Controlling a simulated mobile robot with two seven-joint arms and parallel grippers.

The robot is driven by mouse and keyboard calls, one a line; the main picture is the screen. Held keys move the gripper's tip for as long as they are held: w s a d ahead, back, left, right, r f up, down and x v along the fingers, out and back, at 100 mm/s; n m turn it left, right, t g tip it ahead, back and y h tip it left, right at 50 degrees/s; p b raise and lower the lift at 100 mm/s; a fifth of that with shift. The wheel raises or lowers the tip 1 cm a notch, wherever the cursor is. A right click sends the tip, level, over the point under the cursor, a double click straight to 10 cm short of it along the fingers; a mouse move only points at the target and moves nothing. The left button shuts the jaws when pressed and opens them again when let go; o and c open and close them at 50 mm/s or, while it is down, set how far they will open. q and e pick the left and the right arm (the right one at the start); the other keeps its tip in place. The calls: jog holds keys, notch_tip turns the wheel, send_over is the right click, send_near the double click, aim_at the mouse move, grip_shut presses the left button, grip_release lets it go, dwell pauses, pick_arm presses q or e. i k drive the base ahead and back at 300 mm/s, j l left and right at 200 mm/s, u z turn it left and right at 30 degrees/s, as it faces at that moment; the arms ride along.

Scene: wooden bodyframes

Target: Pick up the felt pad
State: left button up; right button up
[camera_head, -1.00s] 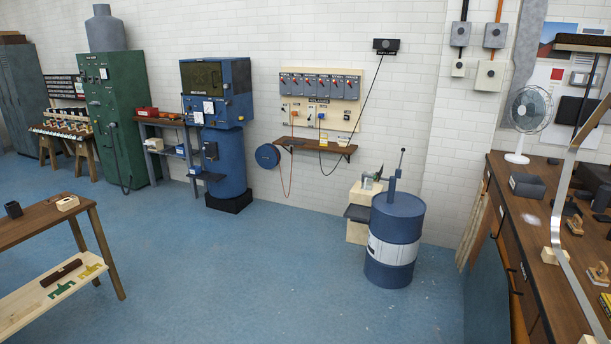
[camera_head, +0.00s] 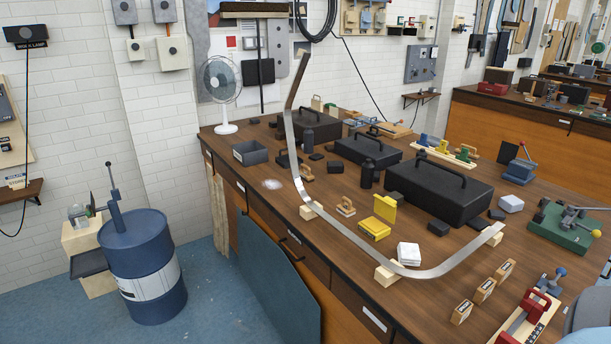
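I cannot make out for certain which item is the felt pad. Several small dark flat blocks lie on the wooden workbench (camera_head: 330,255), among them one black block (camera_head: 438,228) in front of the large black case. A small white stacked block (camera_head: 409,254) lies near the bench's front edge, and a pale grey block (camera_head: 511,203) lies farther right. Neither of my grippers is in view.
A long bent metal strip (camera_head: 293,150) rises over the bench on wooden blocks. A blue drum (camera_head: 145,262) stands left on open floor.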

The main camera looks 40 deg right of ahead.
aim_at(344, 208)
jog(key=i+z, duration=0.25)
jog(key=z, duration=0.15)
jog(key=i+j+z, duration=0.15)
jog(key=z, duration=0.3)
jog(key=i+j+z, duration=0.2)
jog(key=z, duration=0.2)
jog(key=i+j+z, duration=0.25)
jog(key=z, duration=0.2)
jog(key=i+j+z, duration=0.15)
jog(key=j+z, duration=0.25)
jog(key=i+j+z, duration=0.1)
jog(key=j+z, duration=0.15)
jog(key=z, duration=0.2)
